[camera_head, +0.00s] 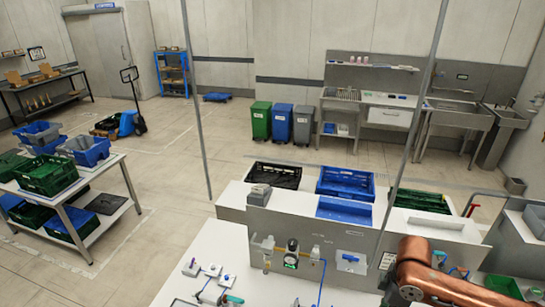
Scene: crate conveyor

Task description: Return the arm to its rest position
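A copper-coloured link of my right arm (432,272) shows at the lower right, bent, in front of the conveyor station. Its gripper is outside the picture or hidden. My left arm and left gripper are not in view. On the conveyor station (232,205) stand a black crate (273,175), a blue crate (346,183) and a green crate (421,201), side by side from left to right. A flat blue surface (344,208) lies in front of the blue crate.
A white bench (225,255) with small fittings lies in front. Two thin grey posts (196,100) rise beside the conveyor station. A table (85,186) with stacked crates stands left. Green, blue and grey bins (281,123) and sinks (455,113) are behind. Open floor lies between.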

